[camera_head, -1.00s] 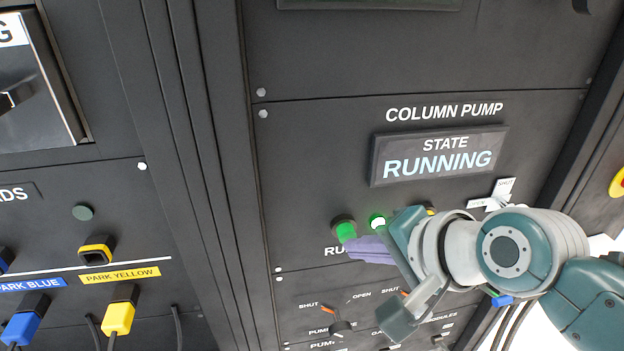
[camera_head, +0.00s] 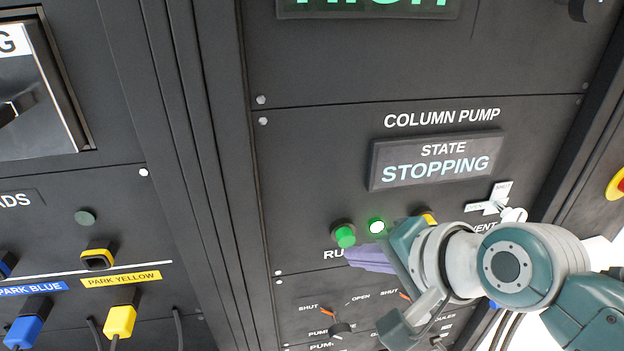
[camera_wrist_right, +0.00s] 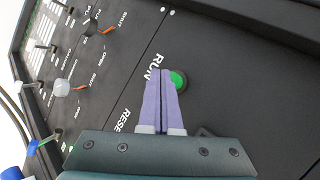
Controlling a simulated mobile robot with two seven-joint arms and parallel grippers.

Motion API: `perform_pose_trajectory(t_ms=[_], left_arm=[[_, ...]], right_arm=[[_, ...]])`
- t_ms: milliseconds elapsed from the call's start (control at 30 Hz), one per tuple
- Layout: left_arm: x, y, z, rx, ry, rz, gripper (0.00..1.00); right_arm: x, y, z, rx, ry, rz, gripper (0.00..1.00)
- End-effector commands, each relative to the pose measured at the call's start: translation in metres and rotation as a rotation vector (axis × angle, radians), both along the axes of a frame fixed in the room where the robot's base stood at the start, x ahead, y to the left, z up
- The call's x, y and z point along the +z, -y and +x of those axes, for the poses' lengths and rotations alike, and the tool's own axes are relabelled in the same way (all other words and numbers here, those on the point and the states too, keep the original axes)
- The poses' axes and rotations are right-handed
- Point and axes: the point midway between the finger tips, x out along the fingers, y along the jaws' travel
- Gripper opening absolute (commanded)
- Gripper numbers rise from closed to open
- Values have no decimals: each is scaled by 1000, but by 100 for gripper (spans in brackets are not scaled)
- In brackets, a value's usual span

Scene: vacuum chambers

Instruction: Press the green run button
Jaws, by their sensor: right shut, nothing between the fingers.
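The green run button (camera_head: 344,236) sits on the dark column pump panel (camera_head: 310,180), above the partly hidden "RUN" label. It also shows in the right wrist view (camera_wrist_right: 179,80), just beyond my fingertips. My right gripper (camera_head: 352,256) is shut and empty, its purple fingers just below and right of the button. In the head view a small gap shows between fingertips and button. A lit green lamp (camera_head: 377,226) is right of the button. The state display (camera_head: 436,160) reads "STOPPING". My left gripper is not in view.
A white vent handle (camera_head: 490,205) and a yellow part (camera_head: 428,218) are close to my right wrist. Shut/open knobs (camera_head: 340,329) lie below. Blue (camera_head: 24,331) and yellow (camera_head: 120,321) plugs are at lower left. A red-and-yellow button (camera_head: 619,184) is at the right edge.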

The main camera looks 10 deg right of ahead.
Motion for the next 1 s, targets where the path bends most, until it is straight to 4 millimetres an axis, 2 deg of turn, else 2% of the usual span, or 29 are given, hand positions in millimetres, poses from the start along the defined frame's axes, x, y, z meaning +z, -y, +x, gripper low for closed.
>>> perform_pose_trajectory(t_ms=[67, 467, 800, 1000], left_arm=[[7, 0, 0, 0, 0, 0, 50], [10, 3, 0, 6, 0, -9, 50], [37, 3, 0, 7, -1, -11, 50], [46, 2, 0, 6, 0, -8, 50]], right_arm=[[3, 0, -5, 0, 0, 0, 0], [2, 1, -10, 0, -1, -1, 0], [4, 2, -47, 0, -3, -1, 0], [2, 2, -64, 1, 0, -2, 0]])
